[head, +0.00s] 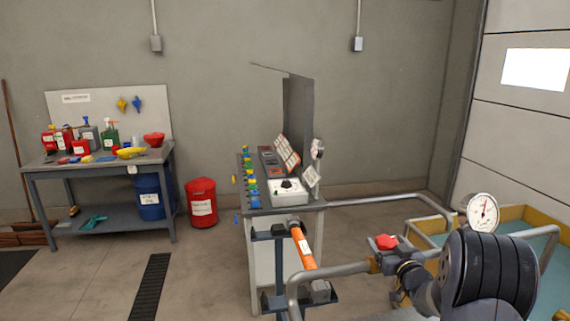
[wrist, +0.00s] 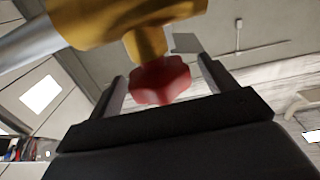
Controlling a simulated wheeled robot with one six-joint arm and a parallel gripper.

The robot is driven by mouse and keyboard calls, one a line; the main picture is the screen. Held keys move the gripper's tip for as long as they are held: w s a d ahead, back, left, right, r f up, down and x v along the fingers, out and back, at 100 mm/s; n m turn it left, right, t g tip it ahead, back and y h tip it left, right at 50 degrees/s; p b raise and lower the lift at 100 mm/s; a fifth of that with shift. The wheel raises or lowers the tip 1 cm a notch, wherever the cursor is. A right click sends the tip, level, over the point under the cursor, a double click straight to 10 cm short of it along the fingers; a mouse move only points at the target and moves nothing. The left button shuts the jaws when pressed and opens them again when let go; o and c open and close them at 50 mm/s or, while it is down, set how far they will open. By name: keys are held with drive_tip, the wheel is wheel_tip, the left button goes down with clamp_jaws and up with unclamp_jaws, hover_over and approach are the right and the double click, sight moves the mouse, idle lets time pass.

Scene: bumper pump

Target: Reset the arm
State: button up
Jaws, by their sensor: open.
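My gripper (wrist: 163,88) is open in the wrist view, with one finger on each side of a red lobed knob (wrist: 160,80). The knob sits under a yellow fitting (wrist: 125,18) on a grey pipe (wrist: 28,40). I cannot tell whether the fingers touch the knob. In the head view a red knob (head: 386,242) shows on the pipework at the lower right, just left of my dark arm link. The gripper's fingers are hidden there.
A round gauge (head: 482,212) stands behind my arm, beside a yellow-rimmed teal tank (head: 516,216). A grey pipe (head: 345,269) bends across the front. A control bench (head: 285,210) stands in the middle and a workbench (head: 100,168) at the left.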

drive_tip(key=shift+d+y, duration=0.1)
drive_tip(key=shift+y, duration=0.2)
drive_tip(key=shift+n+y, duration=0.3)
drive_tip(key=shift+n, duration=0.1)
drive_tip(key=b+v, duration=0.3)
drive_tip(key=v, duration=0.8)
drive_tip(key=shift+y, duration=0.3)
drive_tip(key=p+x, duration=0.3)
drive_tip(key=x, duration=0.7)
drive_tip(key=shift+w, duration=0.45)
drive_tip(key=shift+w+f, duration=0.1)
drive_tip(key=shift+w, duration=0.1)
drive_tip(key=shift+s+m+h, duration=0.15)
drive_tip(key=shift+m+h, duration=0.25)
drive_tip(key=shift+h, duration=0.5)
drive_tip(key=shift+m+h+p, duration=0.65)
drive_tip(key=shift+m+h, duration=0.05)
drive_tip(key=shift+h, duration=0.4)
drive_tip(key=shift+m+h+p, duration=0.5)
drive_tip(key=shift+h+p, duration=0.25)
drive_tip(key=shift+h, duration=0.05)
